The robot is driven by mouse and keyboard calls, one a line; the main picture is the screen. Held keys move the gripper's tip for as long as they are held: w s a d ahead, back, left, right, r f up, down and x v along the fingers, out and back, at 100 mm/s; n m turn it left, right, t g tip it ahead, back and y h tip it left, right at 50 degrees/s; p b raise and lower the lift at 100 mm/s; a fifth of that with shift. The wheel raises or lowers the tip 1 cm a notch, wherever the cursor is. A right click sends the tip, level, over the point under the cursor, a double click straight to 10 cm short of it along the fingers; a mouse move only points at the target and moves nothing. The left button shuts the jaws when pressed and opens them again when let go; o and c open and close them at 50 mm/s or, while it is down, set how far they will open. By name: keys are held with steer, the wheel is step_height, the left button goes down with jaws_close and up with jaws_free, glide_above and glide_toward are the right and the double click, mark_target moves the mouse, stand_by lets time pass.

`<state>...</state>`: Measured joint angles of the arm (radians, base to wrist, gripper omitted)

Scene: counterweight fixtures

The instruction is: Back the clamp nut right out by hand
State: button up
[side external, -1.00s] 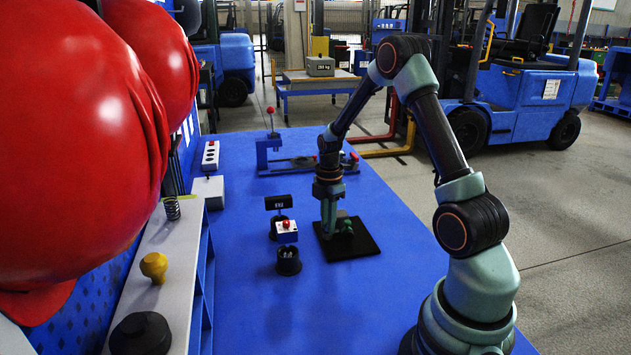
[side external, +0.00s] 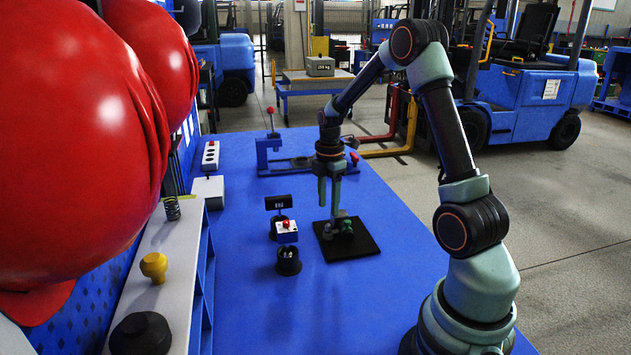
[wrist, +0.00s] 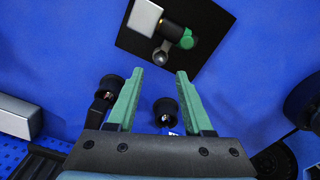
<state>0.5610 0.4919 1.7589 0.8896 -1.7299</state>
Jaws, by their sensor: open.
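A small clamp fixture stands on a black plate (side external: 362,246) on the blue table. In the wrist view the plate (wrist: 205,15) carries a pale grey block (wrist: 145,17), a black shaft, a green knob-like part (wrist: 187,40) that may be the clamp nut, and a silver ball (wrist: 161,57). The green part also shows in the side view (side external: 347,226). My gripper (side external: 329,207) points down just above the fixture. In the wrist view its green fingers (wrist: 160,74) are apart, with nothing between the tips. The thread is too small to make out.
Left of the plate are a box with a red button (side external: 287,236), a small display (side external: 278,202) and black cups (side external: 288,265). A lever fixture (side external: 268,150) stands behind. Large red balls (side external: 75,140) hang at the left above a shelf. The table's right side is clear.

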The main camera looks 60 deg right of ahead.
mark_target(328, 224)
step_height(328, 224, up, 6)
stand_by(0.5)
steer(key=s+a+r+m+t, duration=0.2)
steer(key=a+r+m, duration=0.1)
steer(key=a, duration=0.4)
steer(key=s+a+r+m+t, duration=0.1)
steer(key=s+a+r+m, duration=0.2)
steer(key=a+m, duration=0.3)
steer(key=s+a+r+m+t, duration=0.2)
steer(key=s+a+r+m, duration=0.1)
steer(key=a, duration=0.7)
steer(key=shift+r+m+t, duration=0.25)
steer(key=shift+m+t, duration=0.05)
steer(key=shift+m, duration=0.4)
